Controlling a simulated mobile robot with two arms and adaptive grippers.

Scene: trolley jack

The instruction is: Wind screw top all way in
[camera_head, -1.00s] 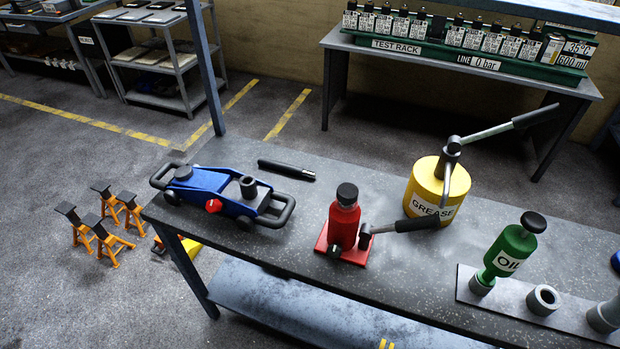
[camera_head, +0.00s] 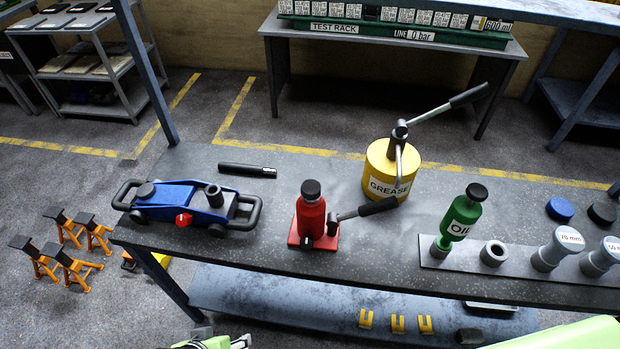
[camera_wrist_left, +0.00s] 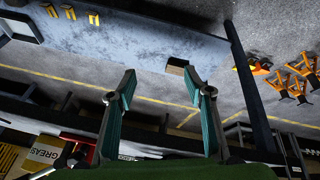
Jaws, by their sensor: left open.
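The red bottle jack (camera_head: 312,221) stands upright on the workbench, on its red base, in the head view. Its black round screw top (camera_head: 311,190) sits at the top of the jack, and I cannot tell how far it is wound out. A dark-gripped lever (camera_head: 364,209) slants from the jack to the right. My left gripper (camera_wrist_left: 160,78) is open and empty in the left wrist view, its two teal-padded fingers wide apart, away from the jack. Green parts of my arms show at the bottom edge of the head view. My right gripper is not in view.
A blue trolley jack (camera_head: 178,202) and a black bar (camera_head: 247,170) lie to the left on the bench. A yellow grease can (camera_head: 388,172) is behind right, and a green oil bottle (camera_head: 461,215) stands on a grey plate (camera_head: 525,262). Orange stands (camera_head: 65,262) are on the floor.

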